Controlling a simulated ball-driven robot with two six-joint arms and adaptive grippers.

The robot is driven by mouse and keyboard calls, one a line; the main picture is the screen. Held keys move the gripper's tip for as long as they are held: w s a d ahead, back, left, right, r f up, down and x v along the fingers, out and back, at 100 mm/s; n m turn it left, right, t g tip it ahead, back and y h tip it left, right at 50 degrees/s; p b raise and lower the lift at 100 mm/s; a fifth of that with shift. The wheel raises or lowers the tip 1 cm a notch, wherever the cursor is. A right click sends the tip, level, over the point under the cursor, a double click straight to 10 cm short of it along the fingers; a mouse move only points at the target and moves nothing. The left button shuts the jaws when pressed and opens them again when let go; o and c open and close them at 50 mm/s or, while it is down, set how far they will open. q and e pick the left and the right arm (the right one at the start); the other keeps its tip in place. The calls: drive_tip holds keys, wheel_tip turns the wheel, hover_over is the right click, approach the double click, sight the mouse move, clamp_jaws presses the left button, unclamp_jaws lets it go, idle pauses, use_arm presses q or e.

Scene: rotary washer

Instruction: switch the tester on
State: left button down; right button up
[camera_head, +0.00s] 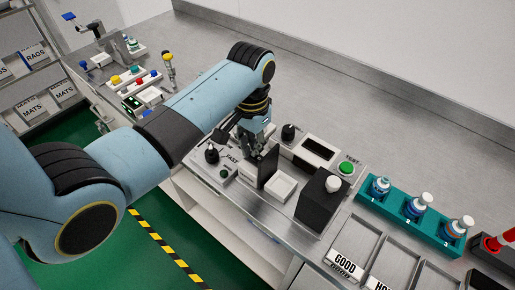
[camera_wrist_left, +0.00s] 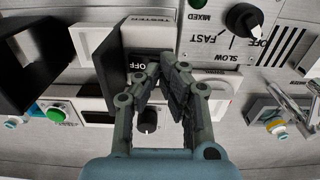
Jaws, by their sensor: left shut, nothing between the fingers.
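The tester is a light housing (camera_wrist_left: 150,30) lettered TESTER at the top of the left wrist view, with a dark part and an OFF label (camera_wrist_left: 137,64) beside my fingertips. My left gripper (camera_wrist_left: 163,72) is shut and empty, its tips close to that label; I cannot tell whether they touch it. In the head view my left gripper (camera_head: 254,143) points down behind a dark upright plate (camera_head: 268,166), which hides its tips. A black knob (camera_wrist_left: 147,119) shows past the fingers in the wrist view. My right gripper is not in view.
A FAST/SLOW knob (camera_head: 211,155) stands left of my gripper. A green TEST button (camera_head: 346,168), a white tray (camera_head: 283,187) and a black box (camera_head: 314,205) are to the right. A teal rack (camera_head: 400,222) holds capped bottles.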

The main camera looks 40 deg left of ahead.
use_arm(q)
drive_tip(key=shift+f, duration=0.3)
drive_tip(key=shift+r, duration=0.1)
wheel_tip(320, 180, up, 2)
drive_tip(key=shift+r+p, duration=0.15)
drive_tip(key=shift+p, duration=0.9)
drive_tip(key=shift+r, duration=2.35)
